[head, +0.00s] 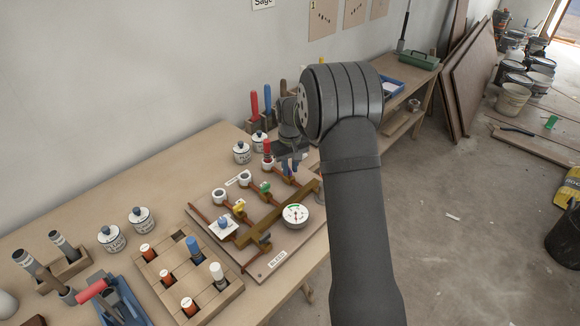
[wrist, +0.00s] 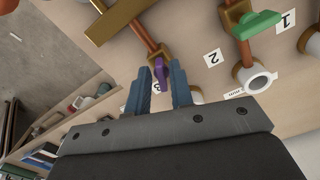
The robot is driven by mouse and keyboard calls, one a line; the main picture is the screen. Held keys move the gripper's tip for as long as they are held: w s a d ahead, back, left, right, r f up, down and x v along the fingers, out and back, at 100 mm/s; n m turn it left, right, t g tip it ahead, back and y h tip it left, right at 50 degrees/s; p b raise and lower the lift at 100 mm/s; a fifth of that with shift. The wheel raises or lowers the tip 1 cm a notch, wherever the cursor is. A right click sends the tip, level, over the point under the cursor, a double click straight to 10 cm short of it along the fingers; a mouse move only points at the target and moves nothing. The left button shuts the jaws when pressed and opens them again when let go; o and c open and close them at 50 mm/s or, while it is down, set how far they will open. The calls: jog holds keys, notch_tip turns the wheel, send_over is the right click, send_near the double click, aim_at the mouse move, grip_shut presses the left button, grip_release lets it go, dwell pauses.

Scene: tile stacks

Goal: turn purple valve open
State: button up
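The purple valve handle (wrist: 159,69) shows in the wrist view on a brown pipe, beside a small number label. My gripper (wrist: 160,82) is open, with one blue finger on each side of the purple handle. Gaps show between the handle and both fingers, so I cannot see it gripped. In the head view my gripper (head: 289,166) is over the far right part of the valve board (head: 302,238), and the purple handle is hidden there or too small to make out. A green valve handle (wrist: 258,24) sits to the right in the wrist view.
The board also carries a yellow valve (head: 239,206), a blue valve (head: 224,222), white pipe ends and a round gauge (head: 295,214). A wooden peg block (head: 222,296), white jars (head: 141,219) and a blue tray (head: 131,306) stand left on the workbench.

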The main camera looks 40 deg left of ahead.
grip_shut()
jog(key=shift+w+n, duration=0.1)
jog(key=shift+n, duration=1.9)
jog(key=shift+o, duration=1.5)
grip_release()
jog(key=shift+r, duration=0.1)
notch_tip(320, 180, up, 17)
jog(key=shift+r, duration=0.15)
